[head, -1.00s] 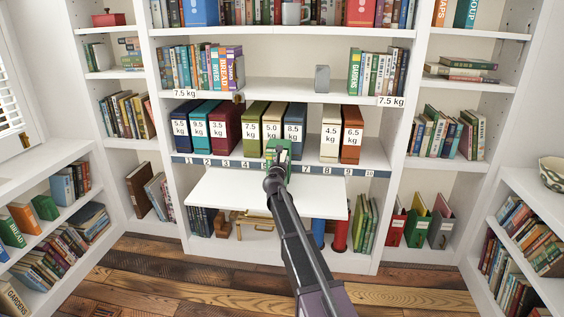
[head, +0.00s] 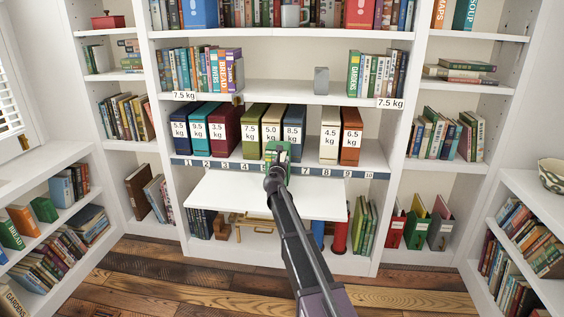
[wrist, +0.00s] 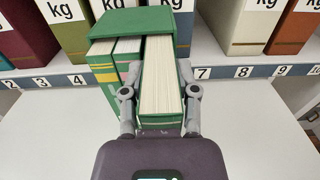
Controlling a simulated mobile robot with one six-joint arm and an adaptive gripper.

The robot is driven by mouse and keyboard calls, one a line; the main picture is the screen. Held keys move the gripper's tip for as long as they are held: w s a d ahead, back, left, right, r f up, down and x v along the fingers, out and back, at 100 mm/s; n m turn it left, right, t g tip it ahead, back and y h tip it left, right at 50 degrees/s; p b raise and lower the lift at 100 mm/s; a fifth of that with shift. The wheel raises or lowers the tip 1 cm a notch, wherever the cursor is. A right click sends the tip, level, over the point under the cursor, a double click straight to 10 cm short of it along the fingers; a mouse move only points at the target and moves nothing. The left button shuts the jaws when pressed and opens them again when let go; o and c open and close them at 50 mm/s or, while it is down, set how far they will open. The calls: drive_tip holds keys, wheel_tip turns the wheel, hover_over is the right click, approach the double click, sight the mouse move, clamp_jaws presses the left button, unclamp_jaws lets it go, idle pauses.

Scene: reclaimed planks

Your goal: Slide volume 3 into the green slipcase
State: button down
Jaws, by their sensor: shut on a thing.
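The green slipcase (wrist: 135,25) stands at the back of the white pull-out ledge, its open side toward me, in the wrist view. Two green volumes (wrist: 112,70) with banded spines are in its left part. My gripper (wrist: 160,108) is shut on a third green volume, volume 3 (wrist: 162,82), with its cream page edges facing me. This volume is upright at the slipcase's right opening, right of the two others, and its near part sticks out. How deep it sits is hidden. In the head view my gripper (head: 276,172) covers most of the green slipcase (head: 279,148).
The white ledge (head: 225,195) is bare on both sides of my arm. Behind it, a numbered strip (head: 215,165) runs along a shelf with several weight-marked boxes, including a maroon one (head: 226,130) and an orange one (head: 351,135). Bookshelves stand on both sides.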

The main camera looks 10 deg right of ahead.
drive_tip(key=shift+x, duration=0.9)
drive_tip(key=shift+c, duration=1.5)
unclamp_jaws()
drive_tip(key=shift+s, duration=0.15)
drive_tip(key=v, duration=1.1)
drive_tip(key=shift+s+a, duration=0.15)
drive_tip(key=shift+s, duration=0.2)
drive_tip(key=c, duration=1)
drive_tip(key=shift+s+m, duration=0.1)
drive_tip(key=shift+m, duration=0.3)
clamp_jaws()
drive_tip(key=m, duration=0.3)
drive_tip(key=s+m, duration=0.1)
drive_tip(key=m, duration=0.2)
drive_tip(key=shift+a+r, duration=0.1)
drive_tip(key=shift+r, duration=0.05)
